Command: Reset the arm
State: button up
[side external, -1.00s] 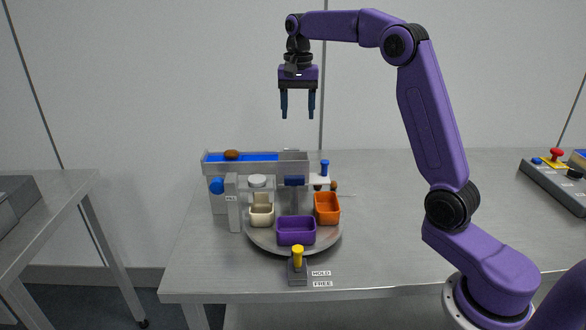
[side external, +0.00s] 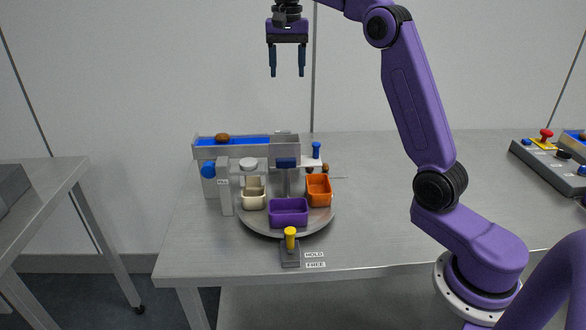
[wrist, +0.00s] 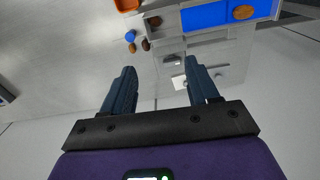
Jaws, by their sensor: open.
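My gripper (side external: 287,74) hangs in the air, high above the grading machine (side external: 210,150) in the side view, pointing down. Its two dark fingers are apart with nothing between them. In the wrist view, my gripper (wrist: 160,66) also shows an empty gap between the fingers, with the table and part of the machine beyond. The upper part of my arm is cut off by the top edge of the side view.
A brown date (side external: 222,138) lies on the blue belt (side external: 250,141). Below, a round turntable (side external: 262,230) carries purple (side external: 288,213), orange (side external: 319,191) and cream (side external: 253,197) bins. A yellow-knobbed lever (side external: 290,238) stands in front. A control box (side external: 550,165) stands at right.

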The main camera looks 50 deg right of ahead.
jog(key=s+a+f+n, duration=0.4)
jog(key=s+a+n, duration=0.2)
jog(key=s+a, duration=0.2)
jog(key=s+a+f+n, duration=0.3)
jog(key=s+a+n, duration=0.2)
jog(key=s+a, duration=0.25)
jog(key=s+d+f+n, duration=0.1)
jog(key=s+f+n, duration=0.4)
jog(key=s, duration=0.6)
jog(key=s+d+f+n, duration=0.1)
jog(key=s+f+n, duration=0.4)
jog(key=s, duration=0.6)
jog(key=shift+s+f+n, duration=0.15)
jog(key=shift+f+n, duration=0.2)
jog(key=shift+n, duration=0.25)
